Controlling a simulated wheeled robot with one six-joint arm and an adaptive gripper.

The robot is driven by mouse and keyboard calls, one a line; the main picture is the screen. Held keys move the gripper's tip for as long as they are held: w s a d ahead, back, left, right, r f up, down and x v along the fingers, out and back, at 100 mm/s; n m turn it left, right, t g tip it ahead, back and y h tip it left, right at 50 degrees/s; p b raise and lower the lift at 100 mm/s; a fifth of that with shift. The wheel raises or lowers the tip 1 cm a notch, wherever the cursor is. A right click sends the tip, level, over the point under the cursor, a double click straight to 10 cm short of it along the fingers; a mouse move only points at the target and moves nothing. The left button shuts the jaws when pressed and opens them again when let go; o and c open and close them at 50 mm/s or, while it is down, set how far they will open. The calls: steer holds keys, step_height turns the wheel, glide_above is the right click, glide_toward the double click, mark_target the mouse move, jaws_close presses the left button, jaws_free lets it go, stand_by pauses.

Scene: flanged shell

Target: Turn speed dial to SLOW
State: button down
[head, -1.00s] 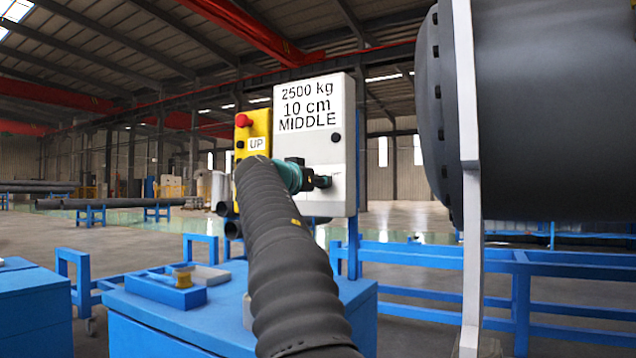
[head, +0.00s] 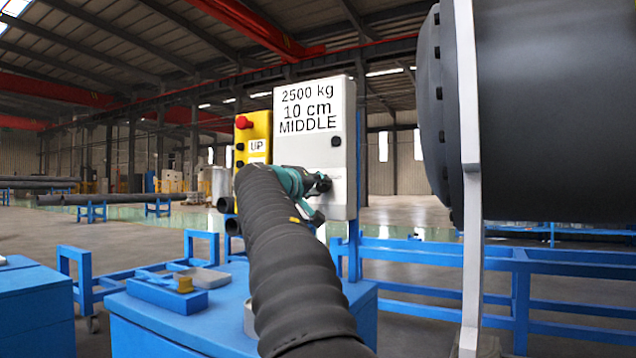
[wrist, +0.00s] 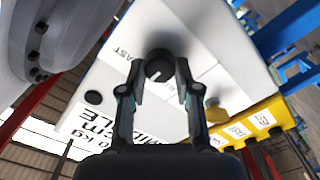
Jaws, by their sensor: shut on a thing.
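The speed dial (wrist: 157,66) is a round black knob with a white pointer line, on the white face of the control box (head: 346,170). In the wrist view it sits at the far end between my two fingers. The word FAST (wrist: 121,52) shows beside it; a SLOW mark cannot be made out. The box display (head: 308,109) reads 2500 kg, 10 cm, MIDDLE. My gripper (head: 320,188) is at the lower part of the box face, shut on the dial. In the head view my gripper hides the dial.
A yellow button box (head: 252,135) with a red button (head: 243,122) and an UP label adjoins the control box on the left. The large dark flanged shell (head: 545,110) stands to the right behind a pale upright. Blue frames (head: 500,262) and a blue cabinet (head: 165,325) lie below.

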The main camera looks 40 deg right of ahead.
steer(key=n+p, duration=0.2)
steer(key=n, duration=0.3)
steer(key=shift+n, duration=0.3)
steer(key=shift+n+p, duration=0.8)
steer(key=shift+n, duration=0.8)
steer(key=shift+f, duration=0.1)
steer(key=c, duration=0.8)
jaws_free()
steer(key=shift+a, duration=0.15)
steer(key=v, duration=1.1)
steer(key=shift+s+a, duration=0.1)
steer(key=shift+a, duration=0.2)
